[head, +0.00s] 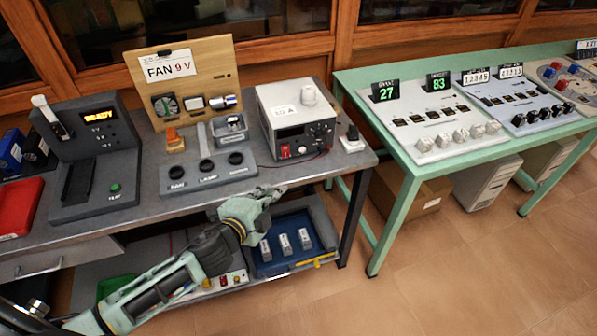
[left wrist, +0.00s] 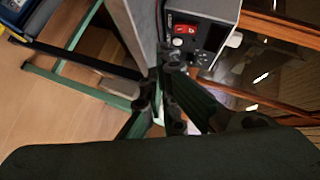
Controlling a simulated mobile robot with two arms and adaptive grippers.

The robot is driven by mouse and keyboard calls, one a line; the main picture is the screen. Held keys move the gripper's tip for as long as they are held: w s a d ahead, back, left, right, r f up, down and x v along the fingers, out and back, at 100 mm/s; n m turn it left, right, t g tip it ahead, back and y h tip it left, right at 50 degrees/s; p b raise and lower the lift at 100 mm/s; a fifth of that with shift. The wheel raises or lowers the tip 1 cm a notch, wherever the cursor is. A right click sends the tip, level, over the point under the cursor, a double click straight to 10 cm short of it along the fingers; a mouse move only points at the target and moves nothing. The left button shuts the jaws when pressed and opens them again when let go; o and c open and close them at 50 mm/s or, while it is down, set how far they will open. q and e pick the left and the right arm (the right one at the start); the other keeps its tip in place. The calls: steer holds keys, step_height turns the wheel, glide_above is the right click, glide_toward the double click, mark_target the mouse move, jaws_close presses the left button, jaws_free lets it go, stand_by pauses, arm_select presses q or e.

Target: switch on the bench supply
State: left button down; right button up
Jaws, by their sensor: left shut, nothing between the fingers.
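The bench supply (head: 297,118) is a light grey box with a dark front panel, standing at the right end of the grey workbench. A red rocker switch (head: 285,152) sits low on the left of its front. In the left wrist view the supply (left wrist: 212,12) and its red switch (left wrist: 185,29) show just beyond the fingertips. The switch's on or off position is too small to tell. My left gripper (head: 272,192) is shut and empty, in front of the bench edge and below the switch. In its wrist view the left gripper (left wrist: 172,62) appears apart from the switch. My right gripper is out of view.
A wooden board marked FAN 9 V (head: 192,75) stands left of the supply. A blue tray (head: 265,262) sits on the lower shelf. A green table (head: 390,140) with counter panels stands at right.

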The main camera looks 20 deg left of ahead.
mark_target(286, 151)
arm_select(q)
steer(key=r, duration=0.1)
steer(key=d+r, duration=0.1)
steer(key=r+m, duration=0.1)
steer(key=shift+s+d+t+h, duration=0.25)
steer(key=shift+d+t+h, duration=0.05)
steer(key=shift+d, duration=0.1)
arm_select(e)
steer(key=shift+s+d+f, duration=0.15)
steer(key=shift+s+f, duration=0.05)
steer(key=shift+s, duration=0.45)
arm_select(q)
steer(key=shift+w, duration=0.1)
steer(key=x, duration=0.4)
steer(key=a+x, duration=0.1)
steer(key=x, duration=0.3)
steer(key=a+p+x, duration=0.1)
steer(key=x, duration=0.3)
steer(key=shift+w+f, duration=0.15)
steer(key=shift+f, duration=0.1)
steer(key=shift+w+a+f, duration=0.2)
steer(key=shift+w+a, duration=0.05)
steer(key=shift+w, duration=0.25)
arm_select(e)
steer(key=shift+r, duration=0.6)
